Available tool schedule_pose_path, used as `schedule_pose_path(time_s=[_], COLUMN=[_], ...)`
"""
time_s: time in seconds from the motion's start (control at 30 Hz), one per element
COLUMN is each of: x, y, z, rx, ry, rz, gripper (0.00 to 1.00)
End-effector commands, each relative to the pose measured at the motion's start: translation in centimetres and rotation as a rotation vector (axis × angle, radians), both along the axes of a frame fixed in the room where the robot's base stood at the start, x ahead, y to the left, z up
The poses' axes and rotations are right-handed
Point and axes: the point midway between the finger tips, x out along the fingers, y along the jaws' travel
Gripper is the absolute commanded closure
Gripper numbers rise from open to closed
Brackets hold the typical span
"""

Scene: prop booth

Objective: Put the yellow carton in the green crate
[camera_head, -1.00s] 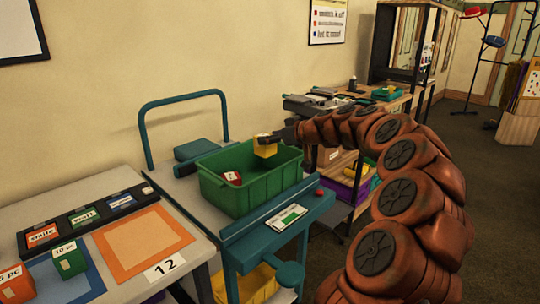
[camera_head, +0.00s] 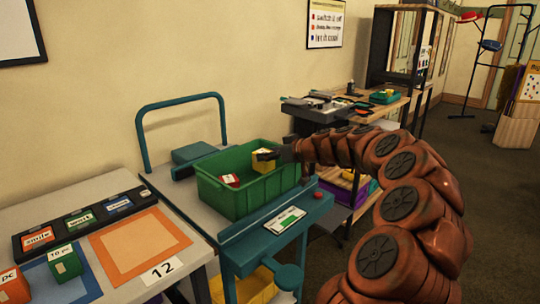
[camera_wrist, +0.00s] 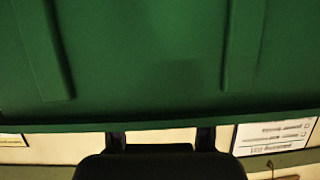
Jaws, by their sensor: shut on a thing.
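The yellow carton (camera_head: 263,161) is in my gripper (camera_head: 267,155), in the head view. It sits inside the opening of the green crate (camera_head: 238,207), toward the back right, with its top near rim height. Whether its base touches the crate floor is hidden by the front wall. My gripper is shut on the carton. The wrist view shows a green crate wall (camera_wrist: 160,60) close up; the carton is not visible there.
A red carton (camera_head: 230,180) lies in the crate at the left. The crate stands on a teal cart (camera_head: 225,238) with a tall handle. A table at left holds a green box (camera_head: 65,263) and an orange mat (camera_head: 140,243). A shelf stands behind my arm.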

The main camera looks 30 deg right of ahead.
Motion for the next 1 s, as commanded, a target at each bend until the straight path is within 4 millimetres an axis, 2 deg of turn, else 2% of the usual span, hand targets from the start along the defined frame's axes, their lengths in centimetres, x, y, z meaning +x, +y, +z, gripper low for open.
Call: schedule_pose_path(time_s=[0.6,0.63,0.87,1.0], x=[0.01,0.0,0.0,0.0], y=[0.02,0.02,0.02,0.01], z=[-0.74,-0.75,-0.76,-0.77], rx=[0.0,-0.001,-0.001,0.0], ry=[0.0,0.0,0.0,0.0], rz=[0.0,0.0,0.0,0.0], gripper=[0.95,0.43,0.19,0.19])
